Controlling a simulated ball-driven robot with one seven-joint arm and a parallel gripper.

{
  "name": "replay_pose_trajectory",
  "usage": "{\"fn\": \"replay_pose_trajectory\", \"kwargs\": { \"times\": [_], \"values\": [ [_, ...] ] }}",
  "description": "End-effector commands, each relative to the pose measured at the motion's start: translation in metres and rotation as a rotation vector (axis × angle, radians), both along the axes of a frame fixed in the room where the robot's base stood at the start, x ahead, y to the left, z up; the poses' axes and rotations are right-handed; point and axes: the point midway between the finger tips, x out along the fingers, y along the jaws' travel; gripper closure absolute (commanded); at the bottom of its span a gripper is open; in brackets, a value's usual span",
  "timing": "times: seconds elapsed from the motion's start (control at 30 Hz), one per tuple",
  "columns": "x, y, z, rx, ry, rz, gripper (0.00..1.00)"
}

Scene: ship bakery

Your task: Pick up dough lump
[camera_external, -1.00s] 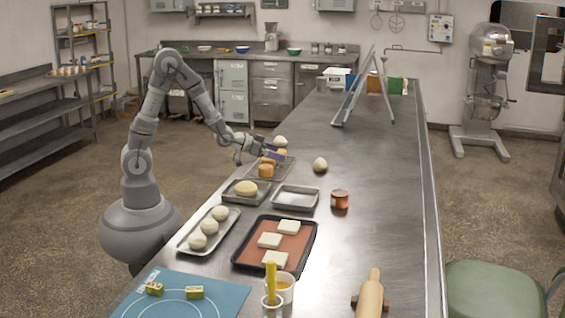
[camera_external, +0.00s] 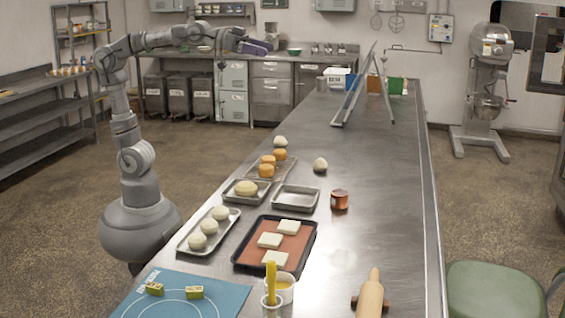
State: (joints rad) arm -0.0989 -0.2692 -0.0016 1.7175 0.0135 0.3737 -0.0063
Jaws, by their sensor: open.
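Several pale dough pieces are on the steel table, and I cannot tell which one is meant. One lump (camera_external: 320,165) sits alone on the bare table. Another pale lump (camera_external: 280,142) is at the far end of the wire rack. A larger lump (camera_external: 246,188) lies in a small metal tray (camera_external: 230,198). Several dough balls (camera_external: 220,213) lie in a row on a long tray (camera_external: 184,248). My gripper (camera_external: 268,48) is raised high beyond the left edge of the table, open and empty, well away from all of them.
Orange-brown buns (camera_external: 266,171) sit on the wire rack (camera_external: 252,176). A folding stand (camera_external: 352,92) is at the back. The table's right side is mostly clear.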

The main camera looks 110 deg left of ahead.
Motion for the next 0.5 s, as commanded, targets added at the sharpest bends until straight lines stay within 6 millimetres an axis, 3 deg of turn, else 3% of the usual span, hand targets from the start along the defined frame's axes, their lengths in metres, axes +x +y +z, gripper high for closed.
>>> {"fn": "replay_pose_trajectory", "kwargs": {
  "times": [0.03, 0.17, 0.2, 0.5],
  "values": [
    [-0.014, -0.016, 0.026, -0.001, -0.015, -0.031, 0.00],
    [-0.043, -0.039, 0.064, -0.005, -0.023, -0.083, 0.00],
    [-0.049, -0.042, 0.070, -0.005, -0.025, -0.091, 0.09],
    [-0.056, -0.047, 0.077, -0.006, -0.023, -0.102, 0.11]
  ]
}}
